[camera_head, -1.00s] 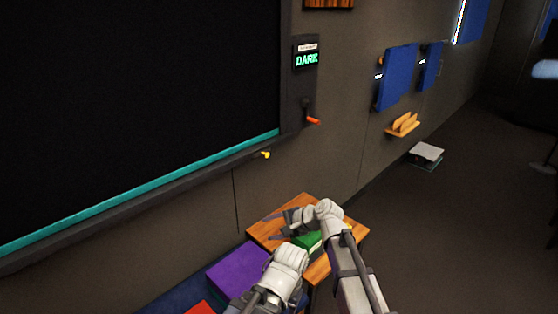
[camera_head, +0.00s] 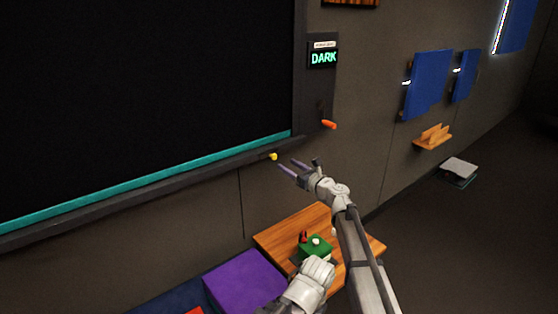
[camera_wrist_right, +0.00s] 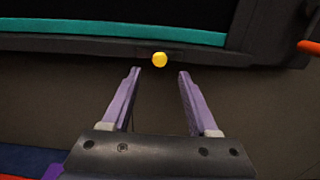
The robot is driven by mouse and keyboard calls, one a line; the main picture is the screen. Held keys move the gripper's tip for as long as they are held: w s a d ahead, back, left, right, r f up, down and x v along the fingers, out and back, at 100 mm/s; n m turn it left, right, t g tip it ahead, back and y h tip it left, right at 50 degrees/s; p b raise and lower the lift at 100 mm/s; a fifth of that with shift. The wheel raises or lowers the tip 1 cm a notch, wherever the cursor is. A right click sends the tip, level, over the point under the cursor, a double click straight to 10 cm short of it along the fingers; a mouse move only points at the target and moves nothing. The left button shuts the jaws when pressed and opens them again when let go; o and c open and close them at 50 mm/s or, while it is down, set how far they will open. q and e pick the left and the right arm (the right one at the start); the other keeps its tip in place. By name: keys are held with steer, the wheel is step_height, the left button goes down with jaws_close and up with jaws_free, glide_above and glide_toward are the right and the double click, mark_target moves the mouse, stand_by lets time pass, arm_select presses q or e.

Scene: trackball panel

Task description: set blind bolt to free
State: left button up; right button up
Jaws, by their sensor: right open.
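A large black blind (camera_head: 130,80) with a teal bottom bar (camera_head: 150,178) fills the left of the head view. A small yellow knob (camera_head: 272,157) sticks out at its lower frame; it also shows in the right wrist view (camera_wrist_right: 159,59). An orange-tipped handle (camera_head: 329,125) is on the frame's right post, below a display (camera_head: 323,58) reading DARK. I cannot tell which one is the bolt. My right gripper (camera_head: 288,165) is open and empty, pointing at the yellow knob. In the wrist view the knob lies just beyond, between the fingertips (camera_wrist_right: 160,72). My left wrist is low; its fingers are not clear.
A wooden table (camera_head: 285,238) holds a green box (camera_head: 314,252) with a white top knob, below my right arm. A purple block (camera_head: 245,280) is left of it. A wooden wall rack (camera_head: 432,138) and blue panels (camera_head: 428,85) are at right. The space around the knob is clear.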

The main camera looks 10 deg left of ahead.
mark_target(275, 157)
steer(key=x, duration=0.7)
jaws_close()
stand_by(0.3)
steer(key=shift+d, duration=0.1)
stand_by(0.9)
